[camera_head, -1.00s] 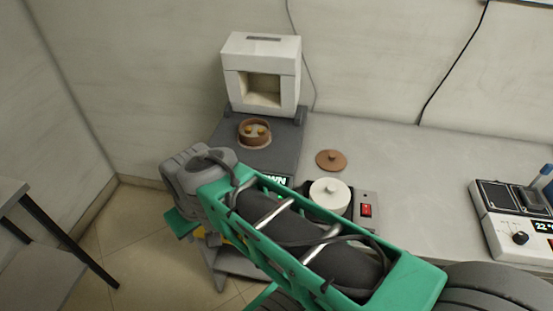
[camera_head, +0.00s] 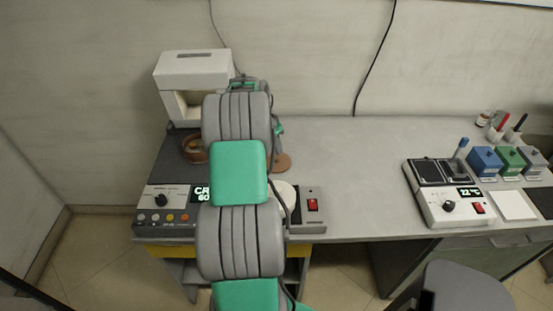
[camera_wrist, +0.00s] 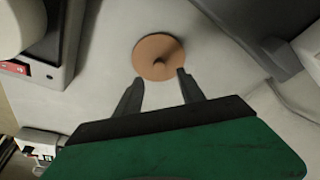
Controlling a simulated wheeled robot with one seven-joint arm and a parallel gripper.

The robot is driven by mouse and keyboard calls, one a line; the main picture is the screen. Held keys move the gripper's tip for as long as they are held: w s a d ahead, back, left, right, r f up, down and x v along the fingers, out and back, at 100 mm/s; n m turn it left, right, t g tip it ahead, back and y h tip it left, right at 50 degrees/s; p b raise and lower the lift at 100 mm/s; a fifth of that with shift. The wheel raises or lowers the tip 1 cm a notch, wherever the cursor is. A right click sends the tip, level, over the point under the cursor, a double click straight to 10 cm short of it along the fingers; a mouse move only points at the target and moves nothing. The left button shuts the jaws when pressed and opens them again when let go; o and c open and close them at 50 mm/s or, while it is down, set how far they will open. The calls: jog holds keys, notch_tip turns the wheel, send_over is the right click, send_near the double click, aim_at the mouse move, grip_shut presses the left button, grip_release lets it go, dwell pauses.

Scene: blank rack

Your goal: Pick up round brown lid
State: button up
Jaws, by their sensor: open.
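The round brown lid (camera_wrist: 157,56) lies flat on the pale countertop in the wrist view, with a small knob at its centre. My gripper (camera_wrist: 158,84) is open and empty, and its two dark fingers point toward the lid. The fingertips appear at the lid's near edge in the picture; I cannot tell their height above it. In the head view only part of the lid (camera_head: 283,164) shows, because my arm hides the rest. My gripper's fingers are hidden behind the arm there.
A white box-shaped device (camera_head: 193,75) stands at the back left, with a brown pot (camera_head: 192,149) in front, partly hidden. A white round piece (camera_head: 286,196) sits near the red switch (camera_head: 312,204). Counter (camera_head: 350,165) right of the lid is clear up to another device (camera_head: 440,205).

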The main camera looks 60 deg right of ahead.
aim_at(276, 157)
jog(key=p+x, duration=0.2)
jog(key=x, duration=0.5)
jog(key=shift+a, duration=0.1)
grip_shut()
dwell(0.3)
